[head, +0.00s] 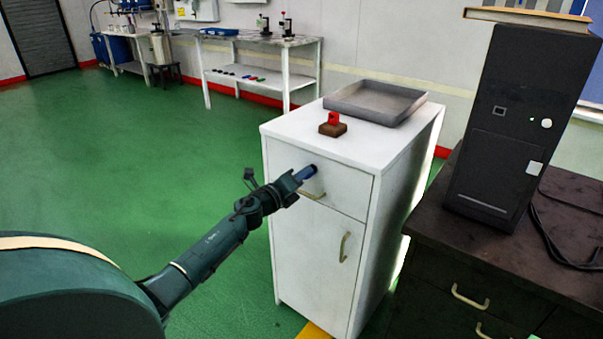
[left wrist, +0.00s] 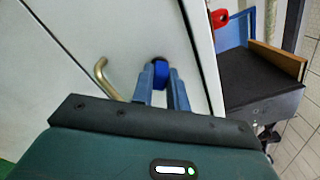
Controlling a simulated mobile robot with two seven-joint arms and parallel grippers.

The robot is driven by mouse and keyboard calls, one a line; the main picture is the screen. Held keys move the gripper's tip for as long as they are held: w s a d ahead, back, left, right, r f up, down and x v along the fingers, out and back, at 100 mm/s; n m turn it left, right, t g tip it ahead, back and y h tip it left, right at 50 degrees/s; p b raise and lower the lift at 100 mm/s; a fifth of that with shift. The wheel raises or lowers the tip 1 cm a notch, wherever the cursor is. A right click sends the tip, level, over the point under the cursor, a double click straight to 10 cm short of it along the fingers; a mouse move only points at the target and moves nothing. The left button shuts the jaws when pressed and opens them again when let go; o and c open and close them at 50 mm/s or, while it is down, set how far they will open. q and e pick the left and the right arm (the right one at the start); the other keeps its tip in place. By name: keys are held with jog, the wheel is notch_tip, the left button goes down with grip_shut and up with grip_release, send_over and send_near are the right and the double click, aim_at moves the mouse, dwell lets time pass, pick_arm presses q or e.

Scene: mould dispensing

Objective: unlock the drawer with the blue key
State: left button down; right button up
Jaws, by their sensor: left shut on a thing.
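A white cabinet has a drawer (head: 345,190) at its top, with a brass handle (head: 313,193) below the dark round lock (head: 314,167). My left gripper (head: 301,174) is at the drawer front, shut on the blue key (left wrist: 161,73). In the left wrist view the key sits between the two blue-grey fingertips, against the drawer front at the lock. The fingers hide the key's shaft, and I cannot tell how deep it is in the lock or whether it is turned. The drawer looks closed. My right gripper is not in view.
On the cabinet top stand a red key-like piece (head: 333,118) on a brown block (head: 333,129) and a grey tray (head: 375,102). A dark desk (head: 490,260) with a black computer tower (head: 510,130) is at the right. Green floor (head: 130,150) is clear at the left.

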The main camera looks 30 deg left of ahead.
pick_arm(q)
jog(key=n+p, duration=0.2)
jog(key=n, duration=0.5)
jog(key=shift+f, duration=0.1)
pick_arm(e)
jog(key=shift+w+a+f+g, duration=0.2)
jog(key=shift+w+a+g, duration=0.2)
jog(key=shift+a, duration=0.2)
pick_arm(q)
jog(key=shift+n, duration=0.4)
jog(key=c, duration=1.4)
grip_release()
